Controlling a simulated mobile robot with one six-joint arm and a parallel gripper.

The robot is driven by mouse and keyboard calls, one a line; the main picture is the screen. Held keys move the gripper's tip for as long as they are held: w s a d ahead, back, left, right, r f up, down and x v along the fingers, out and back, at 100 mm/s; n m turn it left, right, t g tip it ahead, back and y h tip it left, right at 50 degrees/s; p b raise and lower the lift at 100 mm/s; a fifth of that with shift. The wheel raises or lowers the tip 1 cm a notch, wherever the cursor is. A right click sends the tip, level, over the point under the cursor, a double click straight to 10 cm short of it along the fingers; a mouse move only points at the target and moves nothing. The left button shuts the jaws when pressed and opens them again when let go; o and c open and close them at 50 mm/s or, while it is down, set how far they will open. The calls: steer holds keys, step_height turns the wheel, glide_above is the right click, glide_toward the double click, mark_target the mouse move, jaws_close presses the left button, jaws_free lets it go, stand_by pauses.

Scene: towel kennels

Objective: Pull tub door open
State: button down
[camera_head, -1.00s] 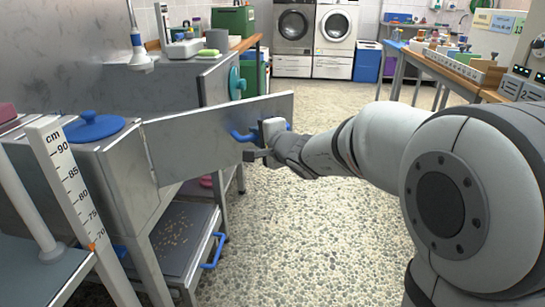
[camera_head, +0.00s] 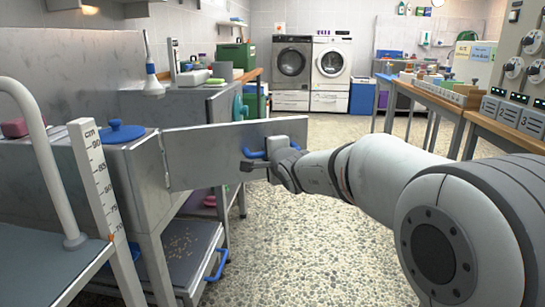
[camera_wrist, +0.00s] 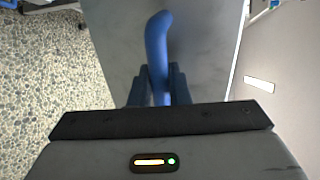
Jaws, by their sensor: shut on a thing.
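The tub door (camera_head: 212,153) is a flat grey metal panel hinged at the front corner of the steel tub (camera_head: 148,185). It stands swung out from the tub, its free end to the right. A blue handle (camera_head: 248,153) sits near that free end. My gripper (camera_head: 262,160) is shut on the handle. In the wrist view the dark fingers (camera_wrist: 155,88) close on both sides of the blue handle (camera_wrist: 158,42), with the grey door panel (camera_wrist: 205,45) behind it. The fingers hide part of the handle.
A measuring post (camera_head: 100,185) marked in cm stands at left beside a blue-topped platform (camera_head: 45,265). A lower tray with a blue handle (camera_head: 216,266) sits under the tub. A wooden-topped bench (camera_head: 455,105) stands at right. The pebbled floor (camera_head: 330,250) is clear.

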steer(key=c, duration=1.4)
jaws_free()
steer(key=shift+w+a, duration=0.1)
steer(key=shift+c, duration=0.2)
steer(key=p+v, duration=0.1)
steer(key=v, duration=0.6)
steer(key=shift+s+d, duration=0.25)
steer(key=shift+s, duration=0.1)
steer(key=shift+c, duration=0.4)
